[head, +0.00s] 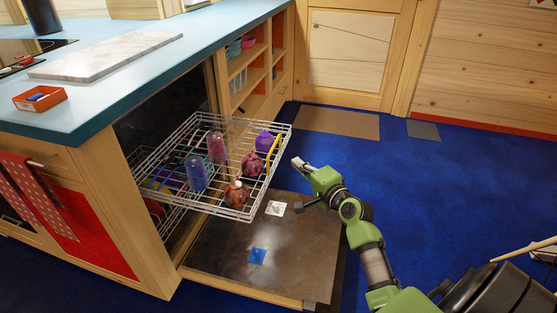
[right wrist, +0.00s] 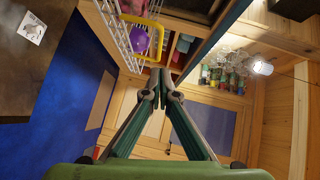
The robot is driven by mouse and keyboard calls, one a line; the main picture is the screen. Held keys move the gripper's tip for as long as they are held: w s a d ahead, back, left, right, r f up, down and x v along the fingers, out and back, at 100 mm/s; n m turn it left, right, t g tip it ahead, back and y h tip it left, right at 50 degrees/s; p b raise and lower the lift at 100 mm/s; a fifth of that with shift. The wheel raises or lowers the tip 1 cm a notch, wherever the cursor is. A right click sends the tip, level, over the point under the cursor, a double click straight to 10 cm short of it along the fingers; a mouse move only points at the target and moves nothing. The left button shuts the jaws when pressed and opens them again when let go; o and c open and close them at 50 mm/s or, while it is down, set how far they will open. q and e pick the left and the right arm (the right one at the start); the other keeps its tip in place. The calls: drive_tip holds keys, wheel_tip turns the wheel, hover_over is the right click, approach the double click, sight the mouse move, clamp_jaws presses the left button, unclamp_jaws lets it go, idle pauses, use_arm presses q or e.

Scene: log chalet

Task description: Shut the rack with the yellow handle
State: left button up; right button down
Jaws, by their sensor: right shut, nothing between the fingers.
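The wire rack (head: 228,208) with the yellow handle (head: 273,155) is pulled out of the dishwasher, above its lowered door. It holds several coloured cups, bottles and round items. My right gripper (head: 296,162) is shut and empty, just right of the handle and apart from it in the head view. In the right wrist view, the shut fingertips (right wrist: 162,75) point up towards the rack, and the yellow handle (right wrist: 157,44) is just beyond them, with a purple item (right wrist: 139,40) behind it. My left gripper is not in view.
The dishwasher door (head: 220,262) lies open below, with a blue patch (head: 257,256) and a white patch (head: 275,208) on it. A lower rack (head: 170,220) shows partly inside. The blue-topped counter (head: 120,85) overhangs behind.

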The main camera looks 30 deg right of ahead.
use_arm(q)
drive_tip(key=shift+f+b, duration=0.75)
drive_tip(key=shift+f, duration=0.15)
use_arm(e)
drive_tip(key=w+a+f, duration=0.1)
drive_tip(key=w+a, duration=0.1)
drive_tip(key=w, duration=0.6)
drive_tip(key=shift+f, duration=0.3)
drive_tip(key=shift+w+a, duration=0.15)
